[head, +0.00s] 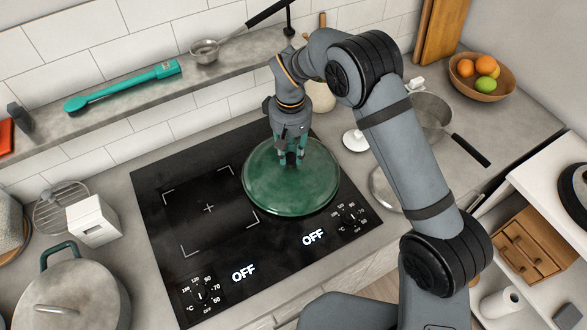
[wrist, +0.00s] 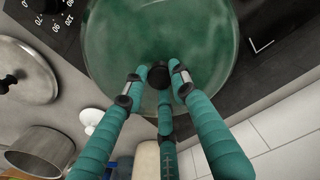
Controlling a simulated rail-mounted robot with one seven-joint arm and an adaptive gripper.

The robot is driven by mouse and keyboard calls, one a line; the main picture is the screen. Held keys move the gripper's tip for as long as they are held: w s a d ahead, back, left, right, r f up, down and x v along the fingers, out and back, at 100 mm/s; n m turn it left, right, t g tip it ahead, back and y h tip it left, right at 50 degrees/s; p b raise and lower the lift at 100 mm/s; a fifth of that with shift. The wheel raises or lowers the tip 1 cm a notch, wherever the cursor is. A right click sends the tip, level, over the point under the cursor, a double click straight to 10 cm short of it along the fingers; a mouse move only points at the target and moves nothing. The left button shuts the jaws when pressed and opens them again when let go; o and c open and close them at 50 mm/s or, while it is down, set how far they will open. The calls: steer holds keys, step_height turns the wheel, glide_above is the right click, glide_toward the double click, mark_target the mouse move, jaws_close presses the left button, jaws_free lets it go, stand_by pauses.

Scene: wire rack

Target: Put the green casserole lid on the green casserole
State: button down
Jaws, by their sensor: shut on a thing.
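The green casserole lid (head: 290,190) is a round, glossy dark green disc over the right part of the black hob. My gripper (head: 291,160) reaches down from above to its middle. In the wrist view the teal fingers close around the black knob (wrist: 158,76) of the lid (wrist: 160,35). The gripper is shut on the lid. The green casserole cannot be made out apart from the lid; anything under the lid is hidden. I cannot tell whether the lid touches something below.
The hob's (head: 160,200) left zone is clear. A large grey-lidded pot (head: 75,295) with a teal handle stands at lower left, near a white box (head: 95,222). A saucepan (head: 430,112), a metal lid (head: 384,190) and a fruit bowl (head: 482,85) are at right. A shelf (head: 130,105) runs behind.

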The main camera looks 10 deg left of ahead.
steer(key=shift+w+a+r, duration=0.1)
steer(key=shift+r, duration=0.2)
steer(key=shift+r+p, duration=0.5)
steer(key=shift+r, duration=0.4)
steer(key=shift+r+p, duration=1.9)
steer(key=shift+r, duration=0.5)
